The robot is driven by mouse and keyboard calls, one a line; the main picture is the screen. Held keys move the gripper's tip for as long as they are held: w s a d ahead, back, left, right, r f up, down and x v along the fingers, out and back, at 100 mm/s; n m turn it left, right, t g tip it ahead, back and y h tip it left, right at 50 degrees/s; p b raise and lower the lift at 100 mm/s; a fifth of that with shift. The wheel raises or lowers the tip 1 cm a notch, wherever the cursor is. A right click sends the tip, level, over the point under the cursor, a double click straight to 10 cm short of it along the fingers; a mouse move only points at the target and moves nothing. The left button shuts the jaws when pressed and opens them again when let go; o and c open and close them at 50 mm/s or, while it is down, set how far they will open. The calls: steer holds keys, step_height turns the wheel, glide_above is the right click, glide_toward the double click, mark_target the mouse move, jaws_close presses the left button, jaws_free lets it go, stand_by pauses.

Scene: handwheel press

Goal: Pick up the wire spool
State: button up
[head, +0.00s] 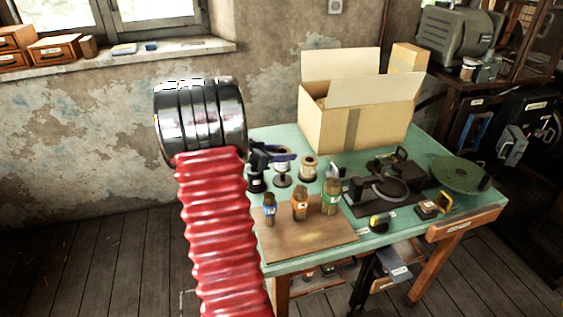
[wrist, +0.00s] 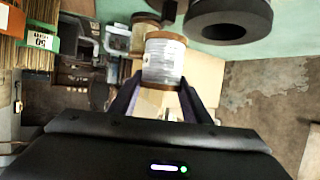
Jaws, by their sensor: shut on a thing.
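The wire spool (wrist: 164,60) has pale silvery wire and brown end discs. In the wrist view it sits between the two dark fingers of my gripper (wrist: 160,88), which is shut on it. In the head view my gripper (head: 280,156) is at the table's back left, behind my red ribbed arm, and the spool (head: 282,167) shows partly behind the fingers. I cannot tell whether its base touches the table. A second spool (head: 308,168) with tan wire stands just to its right, apart from it.
The green table (head: 415,225) carries an open cardboard box (head: 330,125) behind the spools. Bottles with brown tops, an orange one (head: 300,204) among them, stand on a wooden board (head: 310,243) in front. Dark press parts (head: 385,190) and a green disc (head: 460,174) lie right.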

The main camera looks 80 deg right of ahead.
steer(key=shift+r, duration=2.4)
steer(key=shift+w, duration=0.1)
